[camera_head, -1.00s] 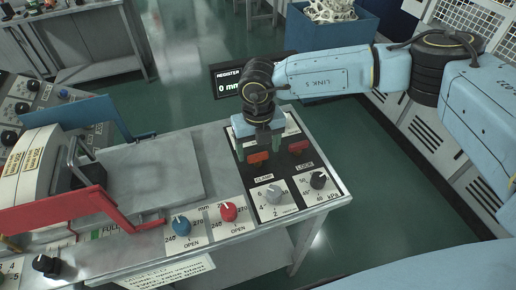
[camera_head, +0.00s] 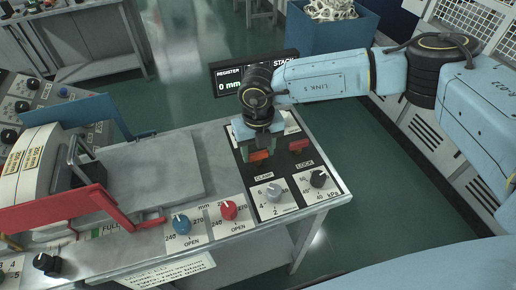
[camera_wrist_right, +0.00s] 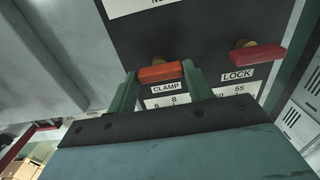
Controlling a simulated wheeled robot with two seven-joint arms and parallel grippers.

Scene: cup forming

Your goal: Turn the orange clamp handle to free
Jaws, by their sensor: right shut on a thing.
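The orange clamp handle (camera_head: 259,155) is on the dark control panel (camera_head: 285,182), above the CLAMP label. It also shows in the right wrist view (camera_wrist_right: 160,73), lying crosswise between green fingers. My right gripper (camera_head: 260,154) points down over the panel and is shut on the orange handle, one finger at each end of it (camera_wrist_right: 160,80). The handle's mount is mostly hidden behind it. My left gripper is in neither view.
A red LOCK handle (camera_head: 299,145) sits just right of the clamp handle, close to my right gripper. Below are a grey knob (camera_head: 274,192) and a black knob (camera_head: 318,179). Blue (camera_head: 181,223) and red (camera_head: 228,210) knobs stand left. A display (camera_head: 252,76) reads 0 mm.

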